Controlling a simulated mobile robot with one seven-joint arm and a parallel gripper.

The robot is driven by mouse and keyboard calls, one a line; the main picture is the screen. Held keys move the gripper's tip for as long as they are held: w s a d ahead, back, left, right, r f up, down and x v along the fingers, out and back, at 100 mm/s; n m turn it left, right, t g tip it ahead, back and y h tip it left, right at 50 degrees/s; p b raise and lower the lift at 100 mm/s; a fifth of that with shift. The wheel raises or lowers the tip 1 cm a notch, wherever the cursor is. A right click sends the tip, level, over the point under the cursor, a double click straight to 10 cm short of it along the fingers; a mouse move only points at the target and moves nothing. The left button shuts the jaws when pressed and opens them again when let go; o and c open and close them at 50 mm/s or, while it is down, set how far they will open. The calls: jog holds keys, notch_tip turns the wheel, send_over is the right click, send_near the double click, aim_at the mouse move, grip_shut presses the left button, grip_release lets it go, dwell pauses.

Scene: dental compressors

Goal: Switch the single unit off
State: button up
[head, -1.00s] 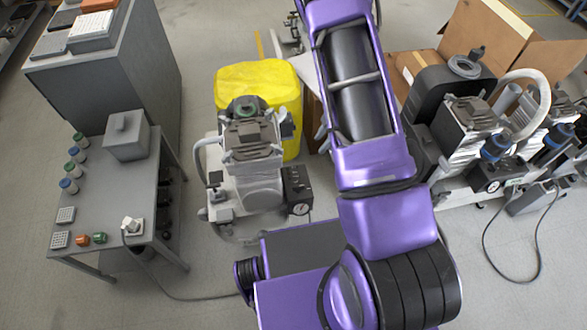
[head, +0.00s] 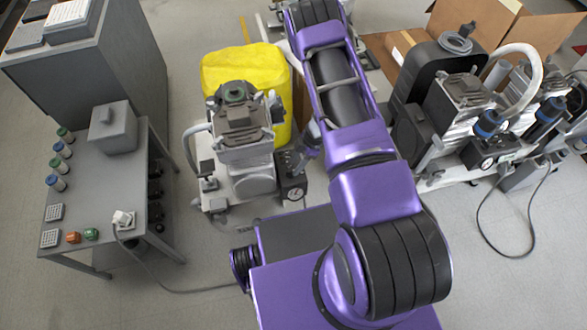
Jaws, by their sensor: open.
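The single unit (head: 240,150) is a compressor with one grey-white motor head, standing on the floor left of my arm. Its black switch box (head: 293,190) with a round gauge is on its right side. My gripper (head: 302,155) is small and partly hidden behind my purple arm. It is open, close above the top of the black box. I cannot tell whether it touches the box. The switch itself is too small to make out.
A grey table (head: 85,185) with jars and a plugged cable is at left. A larger compressor (head: 460,110) with several heads and cardboard boxes (head: 480,25) are at right.

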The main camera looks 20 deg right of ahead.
aim_at(292, 172)
jog(key=shift+x, duration=1.25)
grip_shut()
